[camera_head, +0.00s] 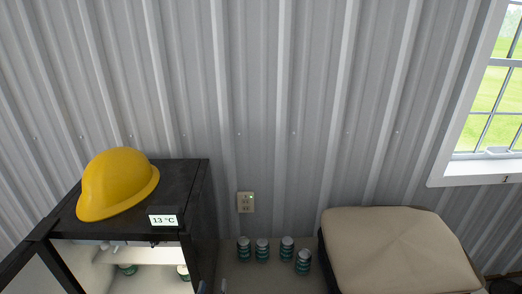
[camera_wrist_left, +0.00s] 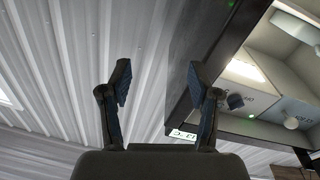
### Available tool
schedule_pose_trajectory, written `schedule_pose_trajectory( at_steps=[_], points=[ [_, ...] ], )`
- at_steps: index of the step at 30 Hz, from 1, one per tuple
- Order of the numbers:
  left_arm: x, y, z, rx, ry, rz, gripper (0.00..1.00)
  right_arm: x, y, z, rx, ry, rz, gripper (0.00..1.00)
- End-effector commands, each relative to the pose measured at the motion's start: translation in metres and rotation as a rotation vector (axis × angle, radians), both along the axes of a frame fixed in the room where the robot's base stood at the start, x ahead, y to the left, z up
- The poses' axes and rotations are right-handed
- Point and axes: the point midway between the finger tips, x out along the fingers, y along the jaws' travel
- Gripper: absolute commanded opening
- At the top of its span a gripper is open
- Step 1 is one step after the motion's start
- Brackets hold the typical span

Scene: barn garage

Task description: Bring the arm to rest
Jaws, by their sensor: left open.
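My left gripper (camera_wrist_left: 158,88) shows in the left wrist view with its two dark fingers spread wide and nothing between them. The corrugated wall shows through the gap, and the dark edge of the small fridge (camera_wrist_left: 228,55) is beside the right finger. In the head view, only small grey tips that look like my left gripper (camera_head: 211,287) show at the bottom edge, just right of the fridge (camera_head: 187,185). The rest of the left arm is out of that view. My right gripper is in neither view.
The fridge stands open, with cans (camera_head: 127,269) inside and a yellow hard hat (camera_head: 117,184) on top. Several cans (camera_head: 262,250) stand on the surface to its right. A beige cushioned seat (camera_head: 395,250) is farther right. A wall socket (camera_head: 245,202) is behind.

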Motion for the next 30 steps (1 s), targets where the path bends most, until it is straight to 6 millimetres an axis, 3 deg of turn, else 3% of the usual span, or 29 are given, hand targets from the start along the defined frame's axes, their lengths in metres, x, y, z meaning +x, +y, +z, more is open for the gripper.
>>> schedule_pose_trajectory(
  at_steps=[1, 3, 6, 9, 15, 20, 30],
  points=[
    [-0.016, 0.020, -0.036, 0.030, 0.147, 0.054, 0.62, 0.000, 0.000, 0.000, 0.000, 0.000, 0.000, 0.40],
    [-0.043, 0.041, -0.081, 0.087, 0.351, 0.096, 0.62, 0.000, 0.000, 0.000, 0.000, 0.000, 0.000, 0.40],
    [-0.086, 0.058, -0.131, 0.164, 0.603, 0.092, 0.62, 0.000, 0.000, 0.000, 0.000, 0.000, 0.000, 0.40],
    [-0.128, 0.066, -0.165, 0.225, 0.800, 0.047, 0.62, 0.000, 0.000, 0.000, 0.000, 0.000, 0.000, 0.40],
    [-0.204, 0.071, -0.203, 0.316, 1.092, -0.092, 0.62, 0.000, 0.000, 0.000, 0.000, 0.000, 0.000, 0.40],
    [-0.262, 0.069, -0.218, 0.372, 1.279, -0.240, 0.62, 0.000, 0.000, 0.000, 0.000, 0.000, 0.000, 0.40],
    [-0.249, 0.066, -0.337, 0.379, 1.330, -0.258, 0.62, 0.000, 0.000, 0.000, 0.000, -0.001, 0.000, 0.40]
  ],
)
